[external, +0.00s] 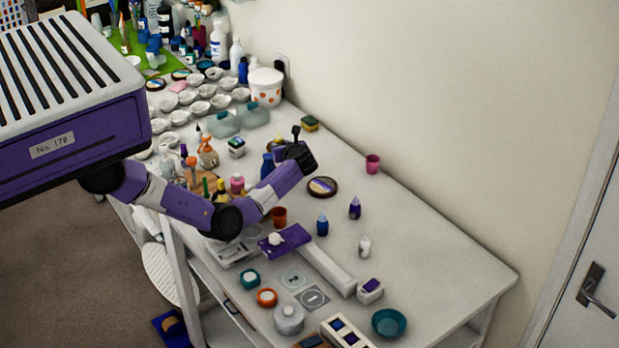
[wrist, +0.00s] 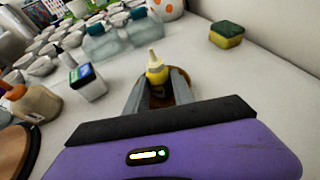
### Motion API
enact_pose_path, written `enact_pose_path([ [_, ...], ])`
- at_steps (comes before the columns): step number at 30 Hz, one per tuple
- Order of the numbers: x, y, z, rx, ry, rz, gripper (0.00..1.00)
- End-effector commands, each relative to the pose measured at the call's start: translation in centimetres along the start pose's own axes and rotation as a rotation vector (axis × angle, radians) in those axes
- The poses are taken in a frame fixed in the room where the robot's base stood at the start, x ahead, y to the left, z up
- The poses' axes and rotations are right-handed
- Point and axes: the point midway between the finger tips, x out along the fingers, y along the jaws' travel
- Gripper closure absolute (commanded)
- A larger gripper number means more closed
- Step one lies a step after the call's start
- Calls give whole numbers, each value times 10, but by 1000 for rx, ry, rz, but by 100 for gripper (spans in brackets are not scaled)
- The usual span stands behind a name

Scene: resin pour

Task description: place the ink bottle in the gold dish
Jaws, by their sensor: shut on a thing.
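The ink bottle (wrist: 156,72) is yellow with a pale pointed nozzle. In the wrist view it stands nozzle up between the fingers of my gripper (wrist: 157,90), which is shut on it. The gold dish (wrist: 184,90) shows as a brownish-gold round rim behind and around the bottle and fingertips, so the bottle appears over or inside it. I cannot tell whether the bottle touches the dish floor.
A yellow-green sponge (wrist: 227,34) lies to the back right. Many small bottles and cups crowd the table; bare tabletop lies right of the dish.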

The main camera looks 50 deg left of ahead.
Motion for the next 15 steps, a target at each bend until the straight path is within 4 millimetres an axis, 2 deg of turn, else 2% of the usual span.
enact_pose_path([
  [8,2,0,-4,0,0,0,100],
  [9,1,0,-2,0,0,0,63],
  [15,1,0,-2,0,0,0,61],
])
